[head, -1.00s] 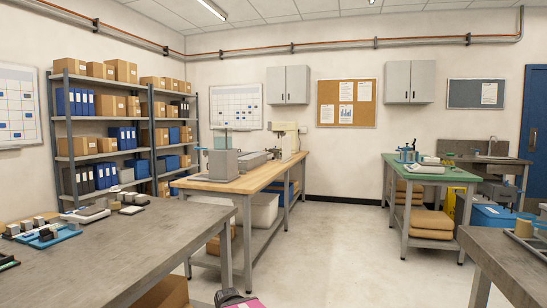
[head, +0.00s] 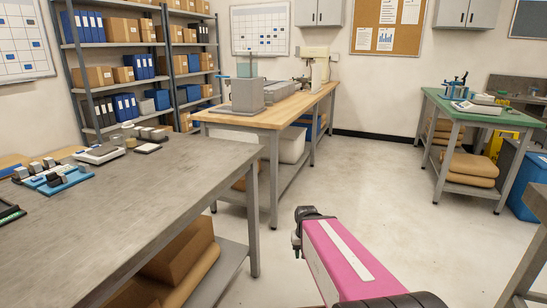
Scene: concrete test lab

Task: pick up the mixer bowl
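I cannot make out a mixer bowl with certainty in the head view. A cream upright machine (head: 320,70), perhaps a mixer, stands at the far end of the wood-topped bench (head: 290,103). Its lower part is too small to show a bowl clearly. My arm's pink link reaches up from the bottom right of the picture, over the floor in front of the benches. My gripper (head: 298,243) seems to be the dark part at its far end, well short of the wooden bench. Its fingers are not clear.
A grey bench (head: 150,190) fills the left, with a scale (head: 100,154) and a blue tray (head: 55,180) of small blocks. A grey machine (head: 246,95) stands on the wooden bench. A green-topped bench (head: 480,108) is at right. The floor between (head: 380,180) is clear.

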